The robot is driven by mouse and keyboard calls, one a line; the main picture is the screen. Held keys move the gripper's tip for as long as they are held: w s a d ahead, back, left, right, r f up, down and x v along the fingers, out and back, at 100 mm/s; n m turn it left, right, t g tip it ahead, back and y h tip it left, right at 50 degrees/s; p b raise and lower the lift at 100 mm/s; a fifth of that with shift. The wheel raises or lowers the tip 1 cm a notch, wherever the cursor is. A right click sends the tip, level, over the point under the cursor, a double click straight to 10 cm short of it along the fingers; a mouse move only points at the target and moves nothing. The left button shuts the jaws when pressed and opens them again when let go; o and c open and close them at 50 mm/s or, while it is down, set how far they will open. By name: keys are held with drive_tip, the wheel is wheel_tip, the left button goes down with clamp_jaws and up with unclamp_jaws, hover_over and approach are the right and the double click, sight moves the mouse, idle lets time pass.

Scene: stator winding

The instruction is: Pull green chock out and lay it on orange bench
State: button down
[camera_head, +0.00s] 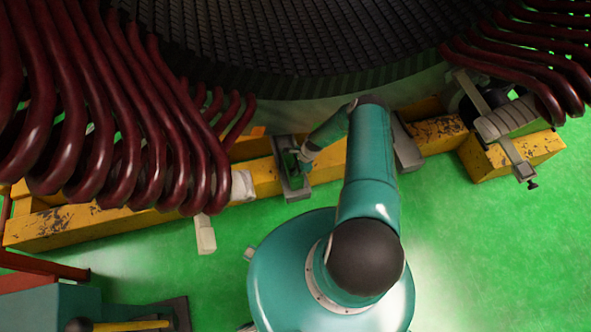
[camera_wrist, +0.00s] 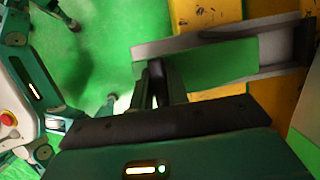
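The green chock (camera_wrist: 205,66) sits in a grey channel-shaped holder (camera_wrist: 283,45) on the yellow beam in the wrist view. Its left end reaches past the beam's edge over the green floor. In the head view the green chock (camera_head: 291,162) shows small and dark inside the grey holder (camera_head: 295,188). My gripper (camera_wrist: 157,68) has its fingertips at the chock's near side, toward its left end. Whether the fingers press on it is unclear. In the head view my gripper (camera_head: 303,161) is at the holder, partly hard to make out.
Dark red coils (camera_head: 120,120) hang over the yellow beam (camera_head: 75,228) at left. Another grey fixture (camera_head: 508,122) stands at right. At lower left are a red-orange edge (camera_head: 40,278), a teal box (camera_head: 45,308) and a yellow-handled tool (camera_head: 130,325). Green floor between is open.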

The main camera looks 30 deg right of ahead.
drive_tip(key=c, duration=1.3)
unclamp_jaws()
drive_tip(key=v, duration=1.3)
drive_tip(key=shift+r, duration=0.45)
drive_tip(key=shift+d, duration=0.1)
